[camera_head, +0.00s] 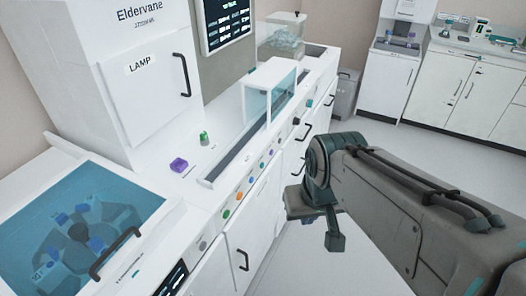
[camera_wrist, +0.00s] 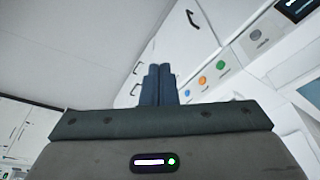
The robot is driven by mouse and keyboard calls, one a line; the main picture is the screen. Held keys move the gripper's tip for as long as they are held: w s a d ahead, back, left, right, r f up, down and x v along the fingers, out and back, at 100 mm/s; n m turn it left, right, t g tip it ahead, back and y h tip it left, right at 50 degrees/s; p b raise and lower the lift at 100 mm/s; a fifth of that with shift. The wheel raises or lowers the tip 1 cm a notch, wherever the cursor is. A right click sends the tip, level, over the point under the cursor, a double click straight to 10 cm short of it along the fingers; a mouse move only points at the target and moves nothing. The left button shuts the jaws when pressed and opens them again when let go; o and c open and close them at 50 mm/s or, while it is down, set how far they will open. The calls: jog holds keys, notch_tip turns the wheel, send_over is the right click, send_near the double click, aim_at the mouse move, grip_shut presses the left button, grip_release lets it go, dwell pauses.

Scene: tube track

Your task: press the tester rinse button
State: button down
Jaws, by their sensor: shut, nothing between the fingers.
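A row of round buttons runs along the sloped front edge of the white counter. In the head view I see a green button (camera_head: 226,213), an orange button (camera_head: 239,196), a blue button (camera_head: 251,180) and a grey round one (camera_head: 202,245). I cannot read which is the tester rinse button. My gripper (camera_wrist: 158,84) is shut and empty, in front of the cabinet and apart from the buttons.
A blue-lidded machine (camera_head: 75,215) stands at the left, beside a white LAMP cabinet (camera_head: 150,85). A purple block (camera_head: 178,165) and a small green item (camera_head: 204,138) rest on the counter. Drawer handles (camera_head: 243,260) stick out below the buttons. The floor (camera_head: 345,265) is clear.

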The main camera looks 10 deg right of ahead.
aim_at(263, 165)
jog(key=w+f+m+g+y+b, duration=0.3)
jog(key=w+f+m+y, duration=0.6)
jog(key=w+f+m, duration=0.6)
jog(key=w+d+f+m+t+y+b, duration=0.1)
jog(key=w+d+f+m+t+y, duration=0.1)
jog(key=w, duration=0.5)
jog(key=w+d+f+m+t+y+b, duration=0.1)
jog(key=w+d+f+m+t+y, duration=0.1)
jog(key=w+d+f+m+t, duration=0.2)
jog(key=w+d+m+t, duration=0.3)
jog(key=d+m, duration=0.1)
jog(key=d, duration=0.1)
jog(key=shift+d+t+y, duration=0.2)
jog(key=shift+t+y, duration=0.1)
jog(key=shift+y, duration=0.1)
jog(key=shift+w+a, duration=0.1)
jog(key=p+x, duration=0.1)
jog(key=x, duration=1.2)
jog(key=shift+w+a, duration=0.2)
jog(key=shift+a, duration=0.15)
